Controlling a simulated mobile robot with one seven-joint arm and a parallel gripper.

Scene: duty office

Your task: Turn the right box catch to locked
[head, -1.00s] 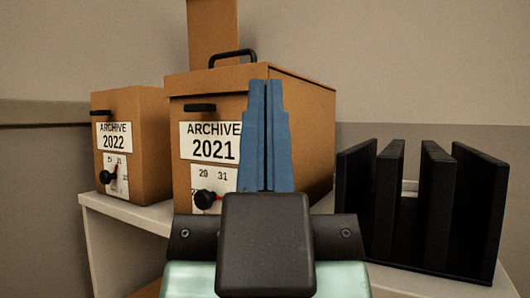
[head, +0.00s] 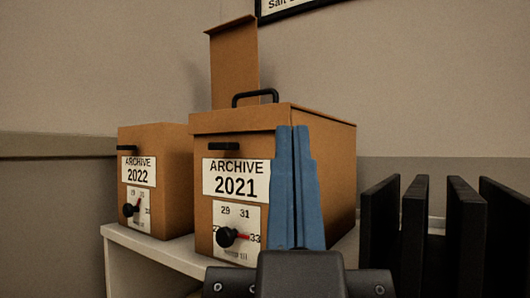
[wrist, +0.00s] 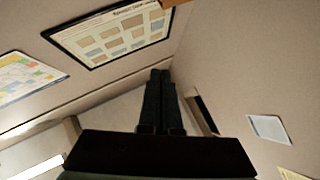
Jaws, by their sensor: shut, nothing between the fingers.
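The right box (head: 273,185) is a brown carton labelled ARCHIVE 2021, with a black handle on its lid. Its catch (head: 227,237) is a black round knob on a white number plate low on the front, with a red pointer towards the right, near 33. My gripper (head: 292,130) has blue fingers, shut together and empty, pointing up. In the head view it stands just right of the label and catch, covering part of the box's front edge. I cannot tell the gap to the box. The wrist view shows the fingers (wrist: 160,75) against walls, without the catch.
A smaller ARCHIVE 2022 box (head: 174,170) with its own knob (head: 128,210) stands to the left on the same white shelf (head: 150,246). A black upright rack (head: 465,230) stands at the right. A tall brown carton piece (head: 234,65) rises behind the right box.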

